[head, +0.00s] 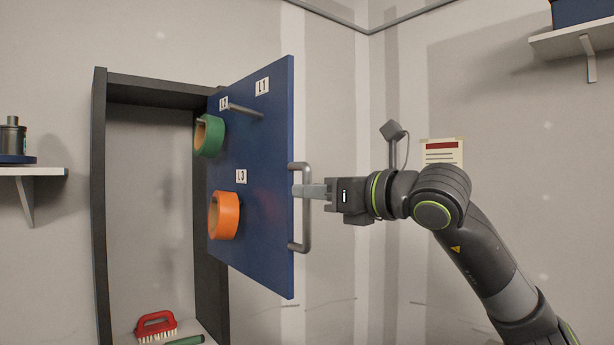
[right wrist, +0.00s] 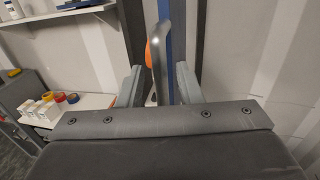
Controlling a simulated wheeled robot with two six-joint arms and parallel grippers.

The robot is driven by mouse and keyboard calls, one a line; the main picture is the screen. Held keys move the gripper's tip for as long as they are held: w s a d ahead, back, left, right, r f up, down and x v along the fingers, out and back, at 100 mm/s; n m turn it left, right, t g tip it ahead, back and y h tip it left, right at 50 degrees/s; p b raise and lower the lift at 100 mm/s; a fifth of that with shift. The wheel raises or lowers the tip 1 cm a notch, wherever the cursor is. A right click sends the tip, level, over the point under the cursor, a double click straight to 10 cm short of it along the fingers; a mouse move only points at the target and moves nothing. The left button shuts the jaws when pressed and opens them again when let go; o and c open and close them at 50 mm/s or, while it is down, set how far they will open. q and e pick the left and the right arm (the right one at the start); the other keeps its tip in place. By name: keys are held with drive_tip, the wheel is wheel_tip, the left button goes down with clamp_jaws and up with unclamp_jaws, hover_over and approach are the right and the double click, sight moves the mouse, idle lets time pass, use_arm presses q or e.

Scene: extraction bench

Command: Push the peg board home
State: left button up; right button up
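The peg board (head: 255,210) is a blue panel standing swung out from a dark frame (head: 100,200) on the wall. It bears labels L1, L3 and a third, partly hidden one. A green tape roll (head: 209,135) and an orange tape roll (head: 224,215) hang on it; one peg (head: 245,111) is bare. A grey handle (head: 306,235) is at its outer edge. My right gripper (head: 312,191) is at the handle. In the right wrist view its fingers (right wrist: 158,88) stand apart, with the handle (right wrist: 158,60) and the board's blue edge between them. My left gripper is out of view.
A red brush (head: 156,326) and a green-handled thing lie at the bottom of the frame's recess. A shelf (head: 30,171) with a dark bottle is at the left. Another shelf (head: 575,40) is high on the right. A notice (head: 441,152) hangs behind my right arm.

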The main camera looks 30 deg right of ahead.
drive_tip(key=shift+p+x, duration=0.45)
drive_tip(key=shift+x, duration=0.65)
clamp_jaws()
